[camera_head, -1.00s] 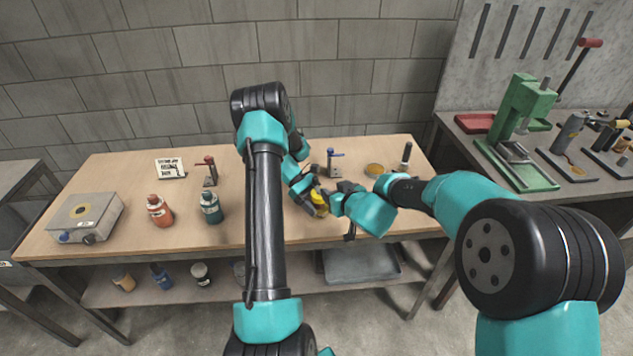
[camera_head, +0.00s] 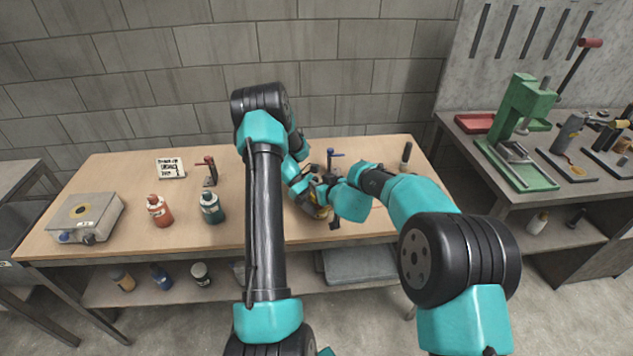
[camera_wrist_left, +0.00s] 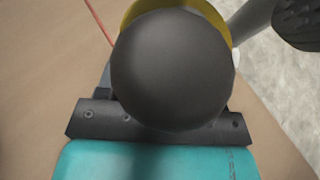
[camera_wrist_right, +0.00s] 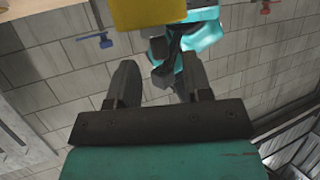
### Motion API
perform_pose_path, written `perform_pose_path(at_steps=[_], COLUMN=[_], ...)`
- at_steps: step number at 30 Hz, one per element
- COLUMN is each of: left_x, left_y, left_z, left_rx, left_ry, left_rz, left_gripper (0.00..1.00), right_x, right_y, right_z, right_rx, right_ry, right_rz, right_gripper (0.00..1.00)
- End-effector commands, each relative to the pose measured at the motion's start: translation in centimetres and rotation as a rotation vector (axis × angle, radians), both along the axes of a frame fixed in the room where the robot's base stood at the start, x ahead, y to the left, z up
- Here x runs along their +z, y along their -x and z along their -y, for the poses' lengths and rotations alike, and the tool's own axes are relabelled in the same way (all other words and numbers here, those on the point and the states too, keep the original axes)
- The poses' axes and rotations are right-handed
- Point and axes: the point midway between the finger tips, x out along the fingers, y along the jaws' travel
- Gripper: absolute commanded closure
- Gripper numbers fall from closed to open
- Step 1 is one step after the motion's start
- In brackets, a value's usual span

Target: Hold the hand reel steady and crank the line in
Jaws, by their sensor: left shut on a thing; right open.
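A thin red line (camera_wrist_left: 98,22) shows beside the reel.
A blue-handled clamp (camera_head: 332,155) stands behind the grippers, and a red-handled clamp (camera_head: 209,170) stands left. A dark upright handle (camera_head: 406,154) stands at the bench's right end.

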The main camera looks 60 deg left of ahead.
Motion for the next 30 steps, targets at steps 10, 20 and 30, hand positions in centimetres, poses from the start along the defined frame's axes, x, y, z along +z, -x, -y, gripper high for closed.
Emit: perform_pose_path(at_steps=[10, 20, 30], left_x=[0.0, 0.0, 0.0], left_y=[0.0, 0.0, 0.0], left_z=[0.0, 0.0, 0.0], left_rx=[0.000, 0.000, 0.000], left_ry=[0.000, 0.000, 0.000], left_rz=[0.000, 0.000, 0.000], left_gripper=[0.52, 0.52, 0.52], right_x=[-1.4, -1.5, -1.5], right_y=[-0.2, -0.3, -0.3], right_z=[-3.1, -3.6, -3.5], right_rx=[0.000, -0.001, -0.001], right_ry=[0.000, 0.000, -0.001], right_rz=[0.001, 0.000, 0.000], right_gripper=[0.54, 0.54, 0.79])
